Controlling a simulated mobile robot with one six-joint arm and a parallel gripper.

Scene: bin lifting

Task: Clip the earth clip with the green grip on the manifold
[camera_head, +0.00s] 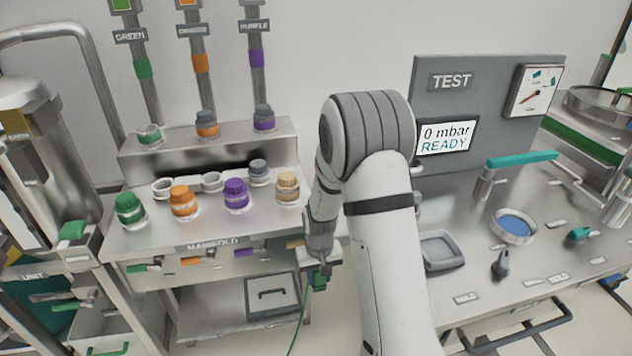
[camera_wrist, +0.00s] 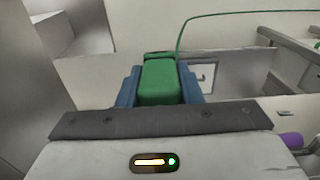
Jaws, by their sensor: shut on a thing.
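My gripper (camera_head: 318,270) is shut on the green grip of the earth clip (camera_head: 319,283). It holds the clip in the air, just right of the manifold's front right corner. In the wrist view the green grip (camera_wrist: 160,82) sits between my two blue fingers, and a green cable (camera_wrist: 215,15) runs from it up and to the right. In the head view the cable hangs down from the clip. The steel manifold (camera_head: 150,235) carries its name label on the front edge. The clip's jaws are hidden, and I cannot tell whether they touch anything.
Green, orange, purple and tan capped fittings (camera_head: 236,194) stand on the manifold. Coloured handles (camera_head: 191,261) lie along its front below the label. A grey case (camera_head: 272,297) is on the lower shelf. The test bench (camera_head: 460,275) stands to the right, with floor between.

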